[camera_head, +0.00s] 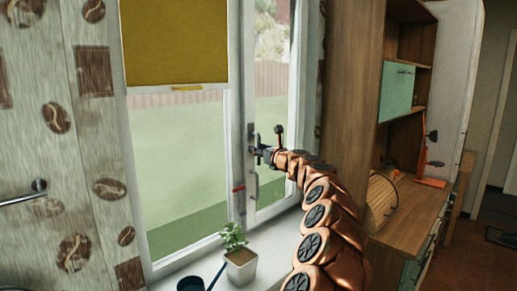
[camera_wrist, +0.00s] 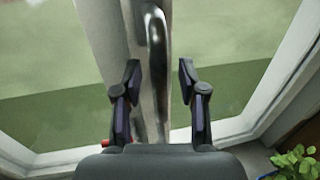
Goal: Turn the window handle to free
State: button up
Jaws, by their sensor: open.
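The window handle (camera_wrist: 157,45) is a shiny metal lever on a long metal plate on the window frame. In the wrist view it stands upright at the top centre, its curved upper part between the lines of my fingers, nearer the left one. My gripper (camera_wrist: 160,70) is open, with a dark finger on each side and a gap beside the handle. Whether a finger touches it I cannot tell. In the head view my gripper (camera_head: 260,154) is at the frame between the panes and partly hides the handle.
A potted plant (camera_head: 241,264) and a dark blue pot (camera_head: 192,284) stand on the sill below. A yellow blind (camera_head: 175,42) covers the upper left pane. A wooden cabinet (camera_head: 410,205) stands to the right. A small red part (camera_head: 239,189) sits on the frame.

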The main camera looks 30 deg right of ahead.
jog(key=shift+w, duration=0.1)
dwell(0.3)
grip_shut()
dwell(0.5)
